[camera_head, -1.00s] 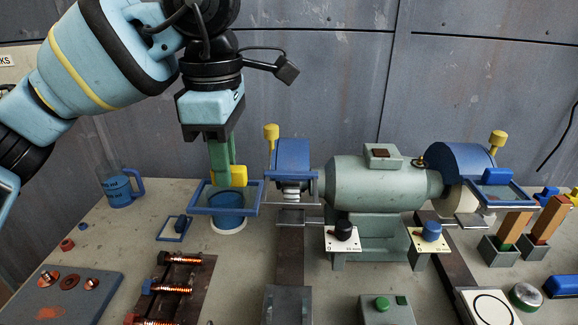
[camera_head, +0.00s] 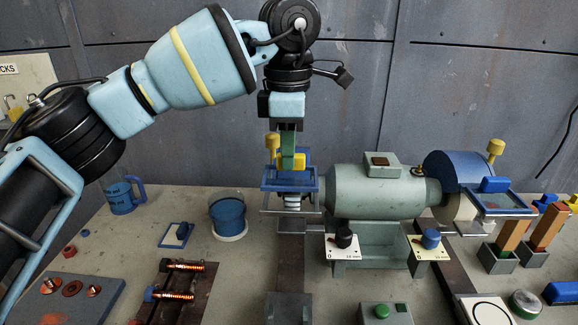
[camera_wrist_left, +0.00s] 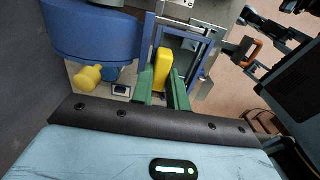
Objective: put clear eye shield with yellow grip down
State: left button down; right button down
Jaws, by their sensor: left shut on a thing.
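The clear eye shield has a blue frame (camera_head: 290,185) and a yellow grip (camera_head: 294,161). My left gripper (camera_head: 288,158) points down and is shut on the yellow grip. The shield is at the left wheel of the bench grinder, in front of its blue guard in the head view. In the left wrist view the green fingers (camera_wrist_left: 162,90) close on the yellow grip (camera_wrist_left: 162,66), with the blue frame (camera_wrist_left: 206,62) beyond it. I cannot tell whether the frame touches the grinder. My right gripper is not in view.
The grey-green grinder (camera_head: 375,190) stands mid-bench; a second shield (camera_head: 500,203) is at its right wheel. A yellow knob (camera_head: 272,143) stands close left of my gripper. A blue tub (camera_head: 228,215), a blue mug (camera_head: 122,197) and a bolt tray (camera_head: 198,280) are at left.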

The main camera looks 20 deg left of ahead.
pick_arm(q)
jog(key=shift+w+f, duration=0.1)
jog(key=shift+f, duration=1.65)
jog(key=shift+d+f, duration=0.1)
jog(key=shift+f, duration=0.05)
jog(key=c, duration=1.4)
grip_release()
notch_tip(320, 180, up, 12)
jog(key=shift+r+p, duration=0.2)
jog(key=shift+p, duration=0.3)
jog(key=shift+f, duration=0.1)
